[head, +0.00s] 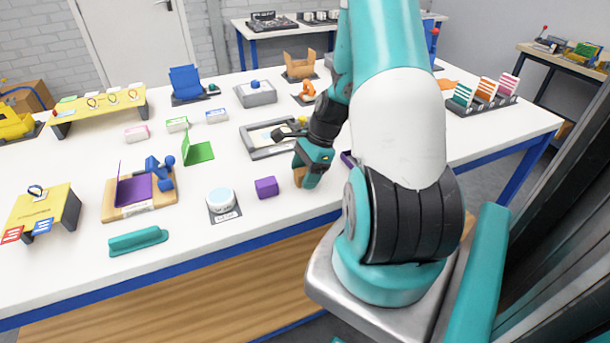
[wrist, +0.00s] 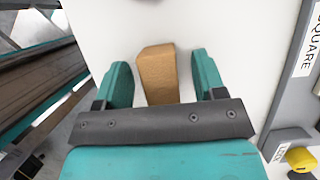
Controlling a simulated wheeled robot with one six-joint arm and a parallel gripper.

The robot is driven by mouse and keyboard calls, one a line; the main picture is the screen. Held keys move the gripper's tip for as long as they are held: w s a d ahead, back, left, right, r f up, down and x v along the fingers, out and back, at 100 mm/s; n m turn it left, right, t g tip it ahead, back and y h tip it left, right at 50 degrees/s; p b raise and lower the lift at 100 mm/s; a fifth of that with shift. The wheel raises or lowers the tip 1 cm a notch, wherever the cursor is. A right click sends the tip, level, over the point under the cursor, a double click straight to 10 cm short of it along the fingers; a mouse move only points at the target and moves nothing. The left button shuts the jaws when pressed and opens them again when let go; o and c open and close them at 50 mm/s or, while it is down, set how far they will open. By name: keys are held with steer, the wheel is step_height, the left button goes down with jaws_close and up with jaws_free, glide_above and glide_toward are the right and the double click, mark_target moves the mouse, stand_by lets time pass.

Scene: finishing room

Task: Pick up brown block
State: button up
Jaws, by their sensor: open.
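The brown block (wrist: 158,75) lies on the white table between the two teal fingers of my gripper (wrist: 162,80) in the wrist view. The block's near end is hidden by the gripper's dark bar. In the head view the brown block (head: 299,176) shows at the tip of my gripper (head: 307,178), partly covered by it. My gripper is open and points down at the table.
A purple block (head: 266,187) sits just left of my gripper. A grey-framed tray (head: 262,155) lies behind it, and its edge shows at right in the wrist view with a yellow knob (wrist: 302,159). A round white-blue piece (head: 221,199) stands farther left. The table's front edge is close.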

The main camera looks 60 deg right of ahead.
steer(key=c, duration=1)
